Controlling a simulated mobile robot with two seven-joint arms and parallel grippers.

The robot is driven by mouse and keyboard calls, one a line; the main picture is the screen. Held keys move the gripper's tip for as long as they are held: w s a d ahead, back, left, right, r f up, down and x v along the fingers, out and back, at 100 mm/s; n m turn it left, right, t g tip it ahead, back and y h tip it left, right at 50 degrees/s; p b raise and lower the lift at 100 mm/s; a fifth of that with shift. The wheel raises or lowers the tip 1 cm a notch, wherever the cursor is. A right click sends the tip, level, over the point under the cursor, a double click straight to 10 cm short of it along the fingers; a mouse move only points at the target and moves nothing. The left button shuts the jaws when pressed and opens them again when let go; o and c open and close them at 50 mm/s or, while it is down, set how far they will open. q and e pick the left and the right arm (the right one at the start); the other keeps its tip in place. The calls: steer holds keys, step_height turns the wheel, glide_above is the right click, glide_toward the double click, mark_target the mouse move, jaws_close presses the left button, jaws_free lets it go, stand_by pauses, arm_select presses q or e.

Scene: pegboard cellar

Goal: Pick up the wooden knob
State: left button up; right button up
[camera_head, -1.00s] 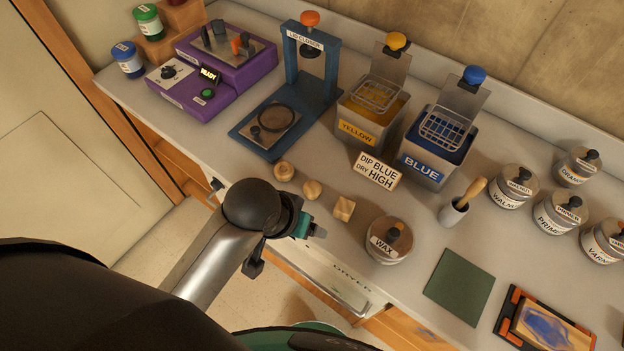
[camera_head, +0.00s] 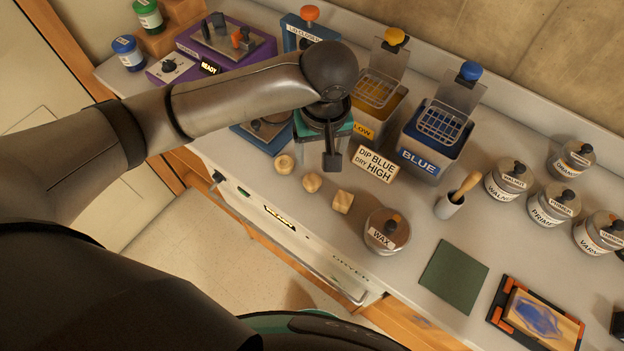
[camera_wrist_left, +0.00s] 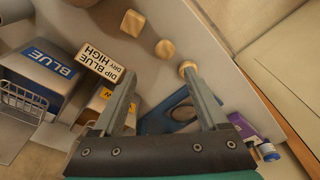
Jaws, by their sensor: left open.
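Three small wooden knobs lie in a slanting row on the bench: a round wooden knob (camera_head: 284,164), a middle wooden knob (camera_head: 312,182) and a blockier wooden knob (camera_head: 343,201). In the left wrist view they are the round knob (camera_wrist_left: 188,67), the middle knob (camera_wrist_left: 165,49) and the blocky knob (camera_wrist_left: 132,22). My left gripper (camera_head: 327,158) is open and empty above the bench, just behind the row. Its fingers (camera_wrist_left: 158,80) point toward the row in the wrist view; the round knob shows by one fingertip, with no clear contact. My right gripper is not in view.
The dip sign (camera_head: 375,164), yellow tank (camera_head: 364,127) and blue tank (camera_head: 425,160) stand close to the left gripper. A wax tin (camera_head: 387,232) sits right of the knobs. My arm partly covers the blue lid closer (camera_head: 299,33) and purple machine (camera_head: 250,50).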

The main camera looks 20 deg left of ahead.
arm_select(q)
steer(key=b, duration=0.2)
glide_above(312, 180)
steer(key=d, duration=0.1)
steer(key=f, duration=0.9)
steer(key=shift+s+f, duration=0.15)
steer(key=shift+s, duration=0.25)
steer(key=f, duration=0.3)
steer(key=a+f, duration=0.1)
steer(key=shift+w+f, duration=0.2)
steer(key=shift+w, duration=0.05)
steer(key=shift+f, duration=0.55)
steer(key=shift+c, duration=0.3)
jaws_close()
steer(key=shift+r, duration=0.1)
